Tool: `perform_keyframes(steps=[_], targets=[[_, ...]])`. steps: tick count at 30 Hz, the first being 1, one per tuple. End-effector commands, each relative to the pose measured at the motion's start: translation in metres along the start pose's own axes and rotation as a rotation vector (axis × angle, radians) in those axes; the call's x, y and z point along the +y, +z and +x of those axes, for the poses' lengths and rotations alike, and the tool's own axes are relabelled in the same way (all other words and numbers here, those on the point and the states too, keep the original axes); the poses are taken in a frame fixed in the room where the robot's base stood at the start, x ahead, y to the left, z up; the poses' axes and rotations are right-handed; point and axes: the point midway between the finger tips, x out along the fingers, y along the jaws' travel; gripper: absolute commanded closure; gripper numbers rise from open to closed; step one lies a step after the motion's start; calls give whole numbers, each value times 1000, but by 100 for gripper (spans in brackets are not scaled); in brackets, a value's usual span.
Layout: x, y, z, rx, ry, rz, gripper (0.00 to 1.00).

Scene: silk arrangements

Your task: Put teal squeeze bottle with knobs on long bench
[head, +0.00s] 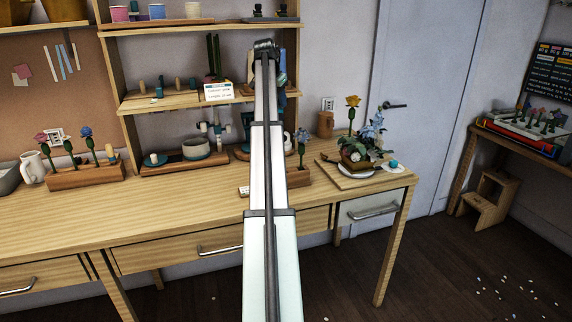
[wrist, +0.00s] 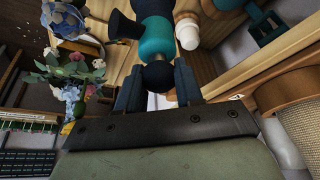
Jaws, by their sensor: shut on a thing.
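The teal squeeze bottle with knobs (wrist: 156,40) is in the wrist view, a teal body with dark round knobs. My gripper (wrist: 158,88) is shut on its dark knob at the near end. In the head view my arm reaches over the long bench (head: 190,225) to the shelf unit, and my wrist (head: 266,48) is in front of the upper shelves. My arm hides the fingers and most or all of the held bottle there. I cannot tell from the head view how far the bottle is from the bench or shelf.
A shelf (head: 160,101) with a small sign (head: 218,91) stands at the bench's back. Flower blocks (head: 85,175), a bowl (head: 196,148) and a flower arrangement (head: 362,150) stand on the bench. The front middle of the bench is clear. A white-tipped peg (wrist: 188,33) is close beside the bottle.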

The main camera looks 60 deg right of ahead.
Motion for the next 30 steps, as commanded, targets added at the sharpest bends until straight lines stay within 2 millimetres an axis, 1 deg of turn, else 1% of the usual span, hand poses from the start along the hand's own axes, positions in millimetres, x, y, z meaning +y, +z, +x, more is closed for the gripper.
perform_keyframes(steps=[1,5,12,15,17,19,27,30], targets=[[0,-4,0,0,-4,-3,100],[-5,-6,0,0,-17,-32,100],[-9,-7,0,6,-32,-82,100],[-9,-5,5,7,-32,-97,100],[-8,-2,12,7,-32,-101,100],[-8,4,23,6,-32,-103,100],[-7,25,76,6,-31,-103,100],[-7,31,91,7,-32,-102,100]])
